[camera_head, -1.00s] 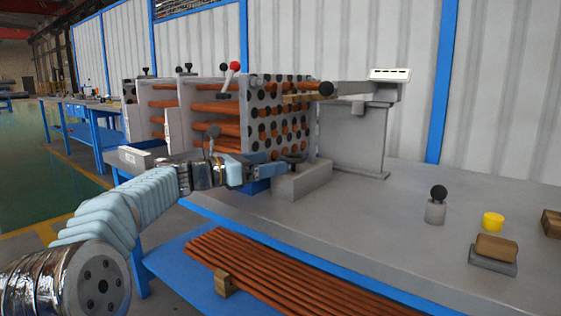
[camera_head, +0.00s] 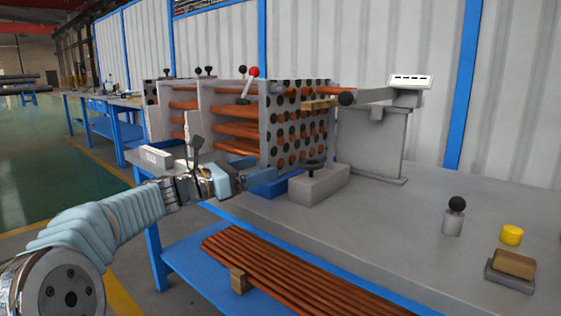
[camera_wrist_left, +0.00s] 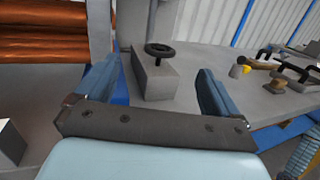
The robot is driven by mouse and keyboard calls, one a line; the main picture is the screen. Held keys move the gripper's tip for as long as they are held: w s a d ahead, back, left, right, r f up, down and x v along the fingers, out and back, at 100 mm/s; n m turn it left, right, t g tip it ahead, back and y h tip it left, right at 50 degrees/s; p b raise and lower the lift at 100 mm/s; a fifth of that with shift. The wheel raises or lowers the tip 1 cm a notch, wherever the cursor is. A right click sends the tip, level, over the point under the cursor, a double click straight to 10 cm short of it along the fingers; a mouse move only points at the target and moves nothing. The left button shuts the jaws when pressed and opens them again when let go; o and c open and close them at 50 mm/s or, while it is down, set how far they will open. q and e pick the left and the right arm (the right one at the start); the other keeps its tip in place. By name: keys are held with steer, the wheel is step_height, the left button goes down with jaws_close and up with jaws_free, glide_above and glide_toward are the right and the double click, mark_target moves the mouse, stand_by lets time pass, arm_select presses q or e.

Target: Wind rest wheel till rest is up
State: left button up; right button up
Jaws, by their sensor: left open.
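My left gripper (camera_head: 252,172) is open and empty, left of the block and apart from the wheel. In the left wrist view my left gripper (camera_wrist_left: 158,72) has one blue finger on each side of the block. I cannot tell which part is the rest or how high it stands. My right gripper is not in view.
The drilled tube sheet (camera_head: 297,115) with copper tubes stands behind. A grey stand (camera_head: 368,145) is to its right. A black-knobbed piece (camera_head: 454,218), a yellow cylinder (camera_head: 512,235) and a wooden block (camera_head: 514,263) stand far right. Bench between is clear.

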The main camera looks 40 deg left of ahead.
mark_target(303, 168)
arm_select(q)
steer(key=s+d+f+n+y+p, duration=0.1)
steer(key=d+n+y+p, duration=0.4)
steer(key=p, duration=0.3)
steer(key=shift+m+y, duration=0.6)
steer(key=shift+y, duration=0.1)
steer(key=w, duration=0.4)
steer(key=w+d, duration=0.1)
steer(key=w, duration=0.4)
steer(key=w+f, duration=0.1)
steer(key=w, duration=0.3)
steer(key=shift+w+d+p, duration=0.15)
steer(key=shift+w+p, duration=0.2)
steer(key=shift+p, duration=0.05)
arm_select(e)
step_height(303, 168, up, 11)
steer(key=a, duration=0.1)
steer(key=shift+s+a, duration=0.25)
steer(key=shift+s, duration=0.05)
arm_select(q)
steer(key=shift+c, duration=0.4)
steer(key=c, duration=0.9)
steer(key=shift+r+h, duration=0.1)
steer(key=shift+h, duration=0.2)
steer(key=shift+c, duration=0.2)
